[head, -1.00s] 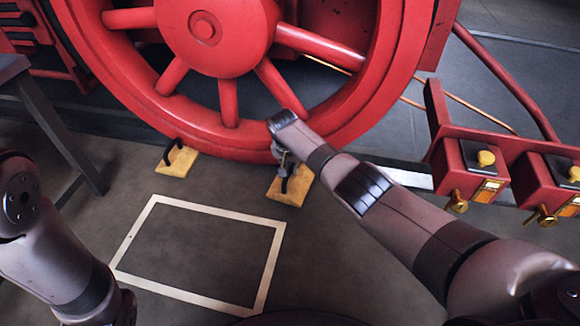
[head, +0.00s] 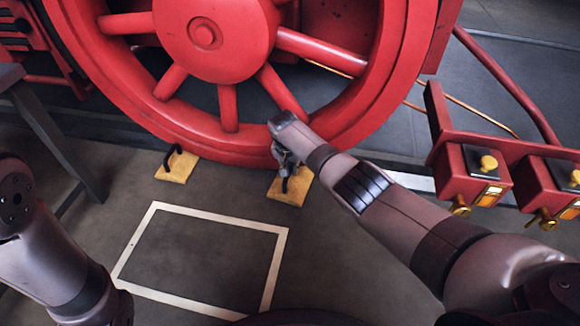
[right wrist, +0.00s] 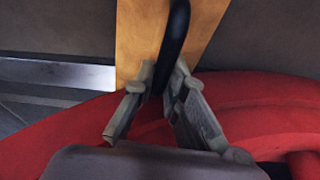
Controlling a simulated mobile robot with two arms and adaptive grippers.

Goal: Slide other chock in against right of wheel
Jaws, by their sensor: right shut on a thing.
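The large red wheel (head: 230,143) stands upright at the top of the head view. A yellow wooden chock (head: 177,168) with a dark handle sits on the floor at the left of the wheel's bottom. The other yellow chock (head: 292,190) is at the right of the wheel's bottom, close to the rim; I cannot tell whether it touches. My right gripper (head: 287,168) is shut on that chock's black handle, which also shows between the fingers in the right wrist view (right wrist: 179,45). My left arm comes in at the lower left; its gripper is out of view.
A pale rectangular outline (head: 272,262) marks the floor in front of the wheel. A red beam with boxes (head: 472,172) and yellow knobs stands at the right. A dark stand leg (head: 62,145) is at the left. The floor between the chocks is clear.

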